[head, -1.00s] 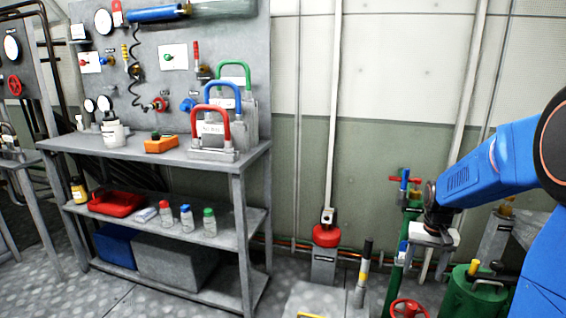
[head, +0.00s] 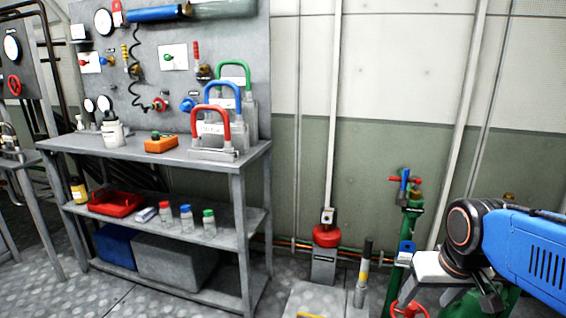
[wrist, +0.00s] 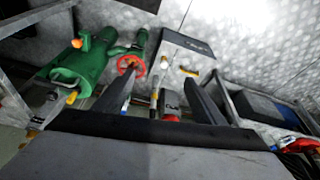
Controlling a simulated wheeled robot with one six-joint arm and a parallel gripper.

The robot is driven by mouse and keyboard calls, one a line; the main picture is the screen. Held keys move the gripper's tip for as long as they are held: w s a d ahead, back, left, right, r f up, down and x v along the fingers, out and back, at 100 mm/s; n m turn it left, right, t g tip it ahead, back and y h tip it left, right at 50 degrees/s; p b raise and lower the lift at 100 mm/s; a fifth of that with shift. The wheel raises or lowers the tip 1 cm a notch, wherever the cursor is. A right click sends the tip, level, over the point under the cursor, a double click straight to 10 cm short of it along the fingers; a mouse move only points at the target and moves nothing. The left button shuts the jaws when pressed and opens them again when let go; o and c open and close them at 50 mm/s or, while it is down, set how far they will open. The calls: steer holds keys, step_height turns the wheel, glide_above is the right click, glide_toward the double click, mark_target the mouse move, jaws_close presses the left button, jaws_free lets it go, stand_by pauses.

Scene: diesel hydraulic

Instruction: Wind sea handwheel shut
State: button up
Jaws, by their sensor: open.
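A red handwheel (head: 408,300) sits low on green pipework at the bottom of the head view, partly cut off by the frame edge. It shows whole in the wrist view (wrist: 131,65), with a green body (wrist: 85,66) beside it. No label reading "sea" is legible on it. My gripper (wrist: 158,80) is open, with nothing seen between its two dark fingers. In the wrist view the wheel lies just beyond the left fingertip, off to the left of the gap. Contact cannot be told. In the head view my fingers are mostly hidden or indistinct.
A green post with red and blue levers (head: 406,195) stands behind the wheel. A red-topped grey pedestal (head: 326,238) and a grey lever with a yellow band (head: 363,275) stand left of it. A grey workbench (head: 250,158) fills the left.

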steer(key=s+a+n, duration=0.1)
steer(key=s, duration=0.5)
steer(key=shift+a+t, duration=0.35)
steer(key=shift+t, duration=0.05)
steer(key=shift+s+a+f, duration=0.1)
steer(key=shift+s+f, duration=0.05)
steer(key=shift+s, duration=0.2)
steer(key=shift+c, duration=0.4)
steer(key=shift+s, duration=0.2)
steer(key=c, duration=0.3)
steer(key=n+g, duration=0.5)
steer(key=n, duration=0.8)
glide_above(412, 306)
step_height(412, 306, down, 14)
steer(key=shift+c, duration=0.2)
step_height(412, 306, down, 17)
steer(key=shift+w+r, duration=0.1)
steer(key=c, duration=1.1)
